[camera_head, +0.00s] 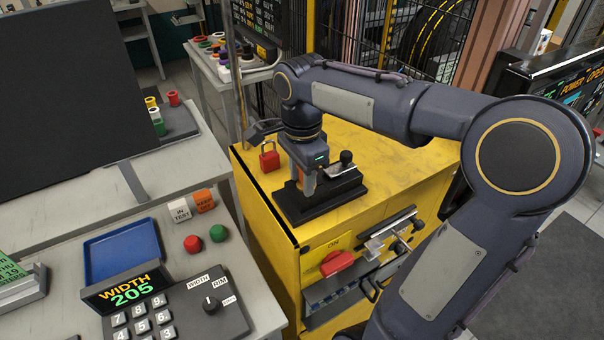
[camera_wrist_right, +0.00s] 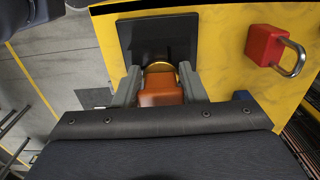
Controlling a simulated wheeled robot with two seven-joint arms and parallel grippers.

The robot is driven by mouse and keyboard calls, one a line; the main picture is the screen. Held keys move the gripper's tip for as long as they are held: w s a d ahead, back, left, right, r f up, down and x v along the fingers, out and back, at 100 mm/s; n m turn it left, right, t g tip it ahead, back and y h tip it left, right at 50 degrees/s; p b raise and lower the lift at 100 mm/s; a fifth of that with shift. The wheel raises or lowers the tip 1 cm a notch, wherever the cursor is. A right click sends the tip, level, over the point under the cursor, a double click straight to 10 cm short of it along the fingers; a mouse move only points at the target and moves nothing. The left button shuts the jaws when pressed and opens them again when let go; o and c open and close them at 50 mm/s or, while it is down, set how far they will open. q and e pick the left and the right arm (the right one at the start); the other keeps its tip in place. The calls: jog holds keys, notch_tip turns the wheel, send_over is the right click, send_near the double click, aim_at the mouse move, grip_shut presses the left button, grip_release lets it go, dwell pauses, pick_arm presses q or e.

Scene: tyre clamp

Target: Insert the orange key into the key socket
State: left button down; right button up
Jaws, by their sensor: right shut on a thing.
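The orange key (camera_wrist_right: 160,92) is between the two grey fingers of my right gripper (camera_wrist_right: 160,84) in the wrist view, and the gripper is shut on it. The key's far end meets a brass ring (camera_wrist_right: 160,67), the key socket, on a black block (camera_wrist_right: 150,36). I cannot tell how deep the key sits. In the head view my right gripper (camera_head: 307,182) points down over the black block (camera_head: 330,204) on top of the yellow cabinet (camera_head: 395,160). The gripper mostly hides the key and socket there. My left gripper is not in view.
A red padlock (camera_head: 269,157) stands on the cabinet beside the block. A small lever (camera_head: 344,162) rises from the block, close to my gripper. A grey desk at left holds a keypad (camera_head: 175,315), a blue tray (camera_head: 122,252) and coloured buttons. The cabinet top at right is clear.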

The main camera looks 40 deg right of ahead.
jog(key=o, duration=1.1)
